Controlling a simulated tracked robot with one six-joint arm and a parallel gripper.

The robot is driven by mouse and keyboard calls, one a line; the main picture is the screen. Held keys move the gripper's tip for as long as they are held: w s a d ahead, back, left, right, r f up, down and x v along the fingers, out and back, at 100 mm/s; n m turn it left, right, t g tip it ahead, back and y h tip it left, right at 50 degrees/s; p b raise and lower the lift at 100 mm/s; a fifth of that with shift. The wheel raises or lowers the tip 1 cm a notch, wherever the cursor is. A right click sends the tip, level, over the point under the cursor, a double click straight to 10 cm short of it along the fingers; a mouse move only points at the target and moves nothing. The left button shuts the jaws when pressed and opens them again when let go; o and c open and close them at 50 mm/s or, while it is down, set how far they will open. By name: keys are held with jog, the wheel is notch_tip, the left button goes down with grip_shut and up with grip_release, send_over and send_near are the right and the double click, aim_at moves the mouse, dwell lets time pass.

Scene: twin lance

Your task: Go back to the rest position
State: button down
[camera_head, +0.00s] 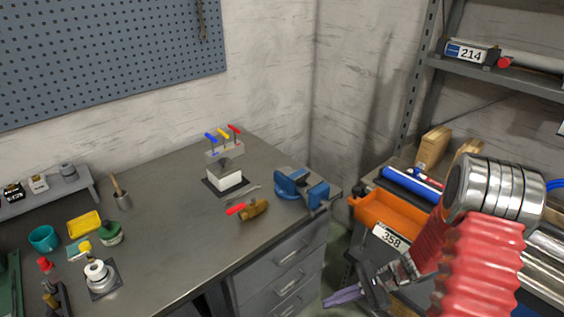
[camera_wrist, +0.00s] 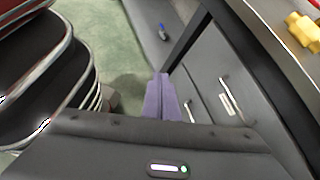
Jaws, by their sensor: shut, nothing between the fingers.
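My gripper (camera_head: 332,300) has purple fingers and is at the bottom of the head view, right of centre. It is in front of the grey drawer cabinet (camera_head: 284,268) and below the bench top. In the wrist view the purple fingers (camera_wrist: 161,92) lie side by side, shut and empty, over the green floor (camera_wrist: 147,40) beside the drawer fronts. My arm comes in from the lower right of the head view, in front of the shelf.
An orange bin (camera_head: 388,213) marked 358 sits on the right shelf, near my arm.

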jog(key=s+r+n+t+h, duration=0.3)
jog(key=s+r+n+h, duration=0.2)
jog(key=r, duration=1)
jog(key=s+d+r+n+t+h, duration=0.1)
jog(key=s+r+n+t+h, duration=0.2)
jog(key=r, duration=1.3)
jog(key=s+n+h, duration=0.3)
jog(key=s+n, duration=0.2)
jog(key=n, duration=0.1)
jog(key=shift+r, duration=0.25)
